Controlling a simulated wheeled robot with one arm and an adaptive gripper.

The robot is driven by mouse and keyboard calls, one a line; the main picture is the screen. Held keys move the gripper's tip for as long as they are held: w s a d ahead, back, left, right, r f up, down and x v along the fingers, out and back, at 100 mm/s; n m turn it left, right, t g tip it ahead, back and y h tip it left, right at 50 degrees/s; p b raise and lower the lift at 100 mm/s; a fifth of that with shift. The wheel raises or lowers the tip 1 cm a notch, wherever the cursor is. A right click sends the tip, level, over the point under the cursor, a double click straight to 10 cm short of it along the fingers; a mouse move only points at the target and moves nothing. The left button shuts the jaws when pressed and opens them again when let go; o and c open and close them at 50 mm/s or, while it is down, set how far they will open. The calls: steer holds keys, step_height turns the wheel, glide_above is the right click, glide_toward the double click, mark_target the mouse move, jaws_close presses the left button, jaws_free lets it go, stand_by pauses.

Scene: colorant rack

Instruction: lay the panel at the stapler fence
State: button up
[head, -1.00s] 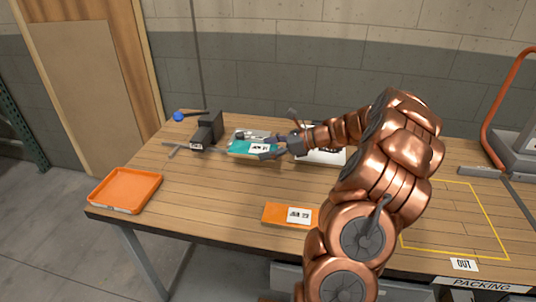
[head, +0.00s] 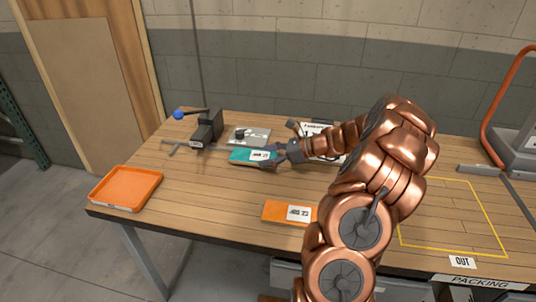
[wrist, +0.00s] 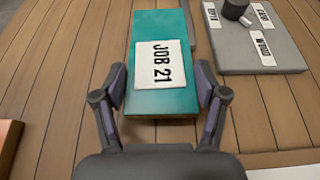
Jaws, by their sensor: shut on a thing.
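The teal panel (head: 240,155) with a white "JOB 21" label lies flat between the fingers of my gripper (head: 281,151). In the wrist view my gripper (wrist: 160,87) is shut on the near end of the teal panel (wrist: 158,105), one finger on each long side. The dark stapler (head: 207,129), with a blue-knobbed lever, stands left of the panel. A thin grey bar, seemingly the fence (head: 219,149), runs from the stapler's base toward the panel's far left corner. Whether panel and bar touch, or whether the panel rests on the table, I cannot tell.
A grey plate (head: 262,133) with labels and a dark knob lies just behind the panel. An orange panel (head: 275,211) lies at the front, partly behind my arm. An orange tray (head: 157,190) sits at the left edge. The table (head: 205,190) between them is clear.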

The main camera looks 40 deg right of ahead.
steer(key=o, duration=1.2)
steer(key=shift+r, duration=0.1)
